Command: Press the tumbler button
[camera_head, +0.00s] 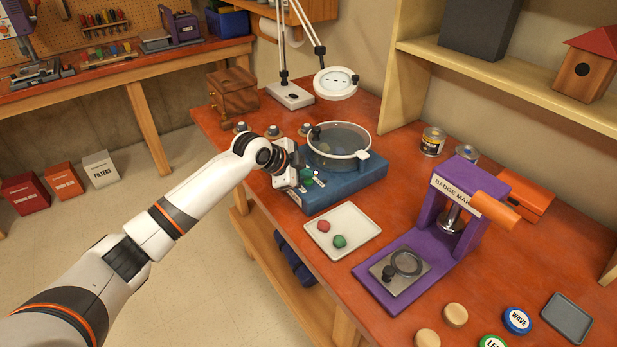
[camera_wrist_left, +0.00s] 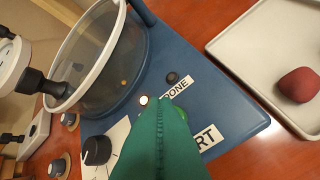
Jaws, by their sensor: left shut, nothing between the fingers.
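The tumbler has a blue base (camera_head: 345,186) on the orange-red bench, with a clear white-rimmed drum (camera_head: 340,145) on top. In the left wrist view the blue base (camera_wrist_left: 205,95) carries a "DONE" label, a partly covered label ending in "RT", a small lit lamp (camera_wrist_left: 144,100), a dark round lamp (camera_wrist_left: 172,78) and a black knob (camera_wrist_left: 97,150). My left gripper (camera_head: 308,177) is shut and empty at the base's front panel. Its green fingers (camera_wrist_left: 160,112) cover most of a bright green button (camera_wrist_left: 183,111) beside the label. I cannot tell whether they touch it. My right gripper is not in view.
A white tray (camera_head: 357,222) with a red and a green stone lies in front of the tumbler. A purple badge maker (camera_head: 432,238) stands to the right. A magnifier lamp (camera_head: 335,83) and wooden box (camera_head: 232,92) stand behind. Small jars (camera_head: 272,131) sit left of the drum.

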